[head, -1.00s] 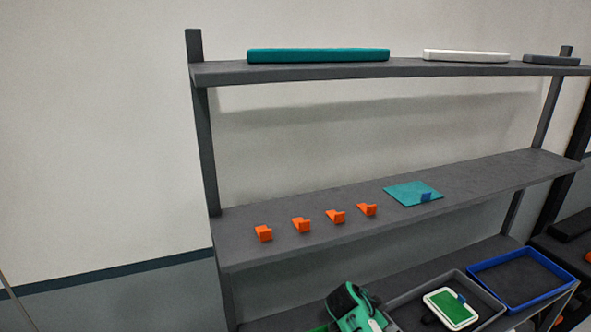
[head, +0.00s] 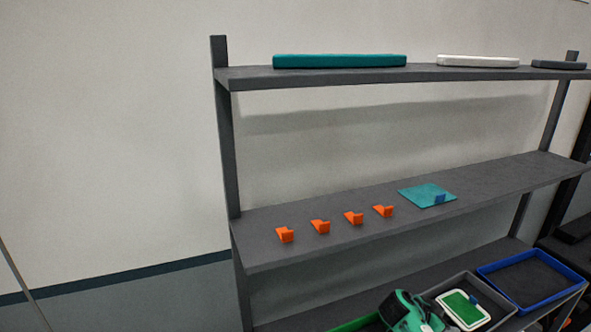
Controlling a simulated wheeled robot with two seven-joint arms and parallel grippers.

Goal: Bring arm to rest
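Neither of my grippers nor arms shows in the head view. A grey shelf unit (head: 300,247) fills the right part of the view. Several small orange pieces (head: 354,217) stand in a row on its middle shelf. A flat teal sheet (head: 422,194) with a small blue piece (head: 439,199) on its edge lies to their right.
The top shelf holds a teal bar (head: 340,61), a white bar (head: 478,61) and a dark grey bar (head: 559,65). Low down are a green-and-black tool (head: 401,311), a green-and-white device (head: 462,308) in a grey bin, and a blue-rimmed tray (head: 530,279). Bare wall fills the left.

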